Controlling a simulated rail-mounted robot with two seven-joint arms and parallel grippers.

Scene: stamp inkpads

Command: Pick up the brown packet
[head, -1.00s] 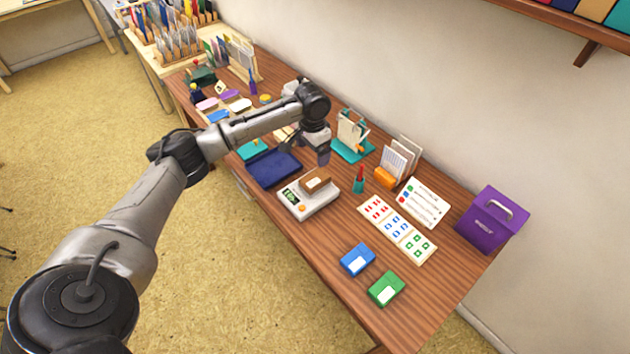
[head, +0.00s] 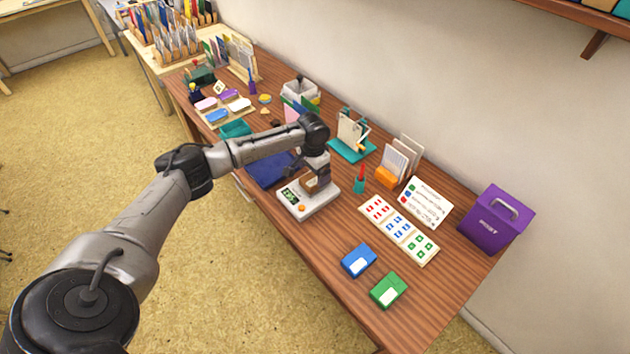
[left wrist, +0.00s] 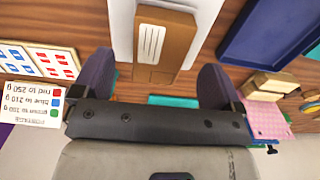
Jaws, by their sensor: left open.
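The brown packet (head: 308,186) lies on the white scale (head: 291,203) on the wooden desk. In the left wrist view the packet (left wrist: 172,42) shows a white label and sits ahead of and between the two fingers. My left gripper (head: 318,179) is right over the scale and partly hides the packet in the head view. In the left wrist view the left gripper (left wrist: 160,82) is open, its dark fingers spread wider than the packet. I cannot tell whether either finger touches it. My right gripper is not in view.
A dark blue tray (head: 268,172) lies beside the scale. A red-topped teal holder (head: 360,183), a stamp card (head: 400,229), a blue inkpad (head: 358,260) and a green inkpad (head: 388,290) lie to the right. A purple box (head: 494,220) stands at the desk's end.

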